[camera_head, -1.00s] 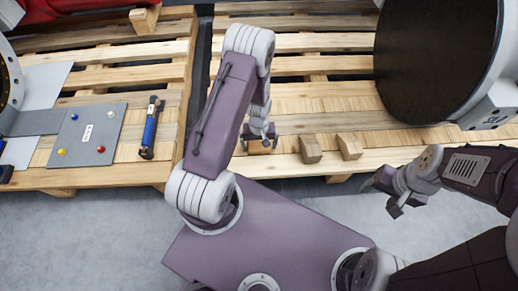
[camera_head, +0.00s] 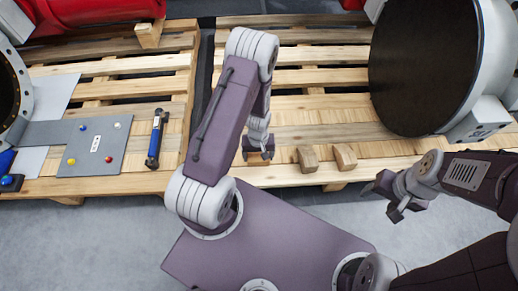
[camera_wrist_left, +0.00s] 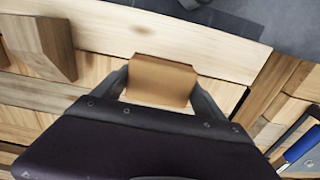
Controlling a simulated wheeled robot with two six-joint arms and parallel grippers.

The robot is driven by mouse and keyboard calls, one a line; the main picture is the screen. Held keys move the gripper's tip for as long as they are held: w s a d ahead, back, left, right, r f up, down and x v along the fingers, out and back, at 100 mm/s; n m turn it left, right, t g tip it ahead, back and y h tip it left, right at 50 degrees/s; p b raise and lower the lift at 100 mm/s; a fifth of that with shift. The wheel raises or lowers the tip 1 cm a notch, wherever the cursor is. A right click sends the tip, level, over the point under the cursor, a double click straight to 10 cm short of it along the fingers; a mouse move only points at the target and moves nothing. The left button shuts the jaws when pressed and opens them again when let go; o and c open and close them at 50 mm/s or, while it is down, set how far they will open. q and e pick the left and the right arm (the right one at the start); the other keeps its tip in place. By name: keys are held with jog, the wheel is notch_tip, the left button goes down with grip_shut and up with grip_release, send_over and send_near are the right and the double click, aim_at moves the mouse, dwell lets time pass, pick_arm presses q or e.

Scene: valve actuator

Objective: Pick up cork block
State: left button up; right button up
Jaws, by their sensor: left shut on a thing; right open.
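In the left wrist view, the cork block (camera_wrist_left: 160,82) is a tan block between the two fingers of my left gripper (camera_wrist_left: 162,88). The gripper is shut on it, over the pallet boards. In the head view my left gripper (camera_head: 258,154) points down near the front edge of the right pallet; the cork block is small and partly hidden there. I cannot tell whether it touches the boards. My right gripper (camera_head: 384,202) is open and empty, off the pallet's front edge at the right.
Two similar wooden blocks (camera_head: 308,158) (camera_head: 345,157) stand just right of my left gripper. A large dark disc in a white housing (camera_head: 425,70) stands at the back right. The left pallet holds a grey plate (camera_head: 92,158) with coloured knobs and a blue-handled tool (camera_head: 156,140).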

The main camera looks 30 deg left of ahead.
pick_arm(q)
jog(key=s+d+r+p, duration=0.3)
jog(key=s+r, duration=0.2)
jog(key=s, duration=0.3)
jog(key=shift+d+p, duration=0.2)
jog(key=shift+p, duration=0.2)
